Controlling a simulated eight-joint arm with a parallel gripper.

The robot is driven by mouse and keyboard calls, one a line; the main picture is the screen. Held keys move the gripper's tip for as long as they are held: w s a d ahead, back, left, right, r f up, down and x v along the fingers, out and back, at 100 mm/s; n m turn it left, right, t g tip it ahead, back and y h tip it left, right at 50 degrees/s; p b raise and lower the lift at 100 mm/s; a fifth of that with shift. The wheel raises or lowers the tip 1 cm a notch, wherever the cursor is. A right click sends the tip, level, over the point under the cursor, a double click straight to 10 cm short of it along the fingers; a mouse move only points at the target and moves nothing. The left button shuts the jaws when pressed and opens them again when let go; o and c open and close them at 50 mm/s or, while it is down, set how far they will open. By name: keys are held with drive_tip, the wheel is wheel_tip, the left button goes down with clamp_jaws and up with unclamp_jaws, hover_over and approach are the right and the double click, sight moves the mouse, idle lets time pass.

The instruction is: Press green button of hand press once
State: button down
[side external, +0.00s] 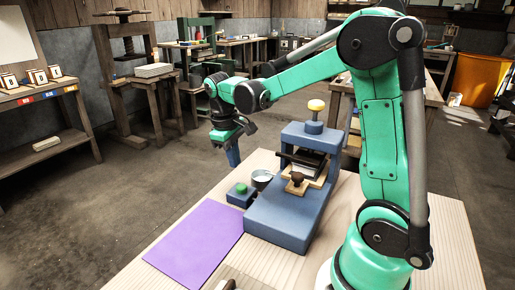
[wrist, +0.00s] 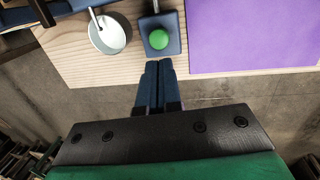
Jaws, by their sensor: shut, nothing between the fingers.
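The green button (side external: 241,188) sits on a small blue box (side external: 236,199) beside the blue hand press (side external: 290,205), near the table's far left edge. In the wrist view the round green button (wrist: 158,39) is on top of its square blue box (wrist: 172,20). My gripper (wrist: 159,62) is shut and empty, its fingertips just short of the box in that view. In the side view my gripper (side external: 234,162) points down, above and slightly beyond the button, apart from it. The press has a yellow knob (side external: 316,105) on top.
A purple mat (side external: 195,245) lies on the wooden table (side external: 130,272) next to the button box. Floor is open beyond the table edge.

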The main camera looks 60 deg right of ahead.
sight(240, 186)
drive_tip(key=shift+s+d+f, duration=0.1)
drive_tip(key=shift+d+f, duration=0.05)
drive_tip(key=shift+f, duration=0.9)
drive_tip(key=shift+s+d+f, duration=0.1)
drive_tip(key=shift+d+f, duration=0.05)
drive_tip(key=shift+f, duration=0.9)
drive_tip(key=shift+s+d+f, duration=0.1)
drive_tip(key=shift+d+f, duration=0.05)
drive_tip(key=shift+f, duration=0.9)
drive_tip(key=shift+d+f, duration=0.1)
drive_tip(key=shift+f, duration=0.9)
wheel_tip(240, 186, up, 14)
drive_tip(key=w+a, duration=0.1)
drive_tip(key=a, duration=0.1)
drive_tip(key=shift+r, duration=0.2)
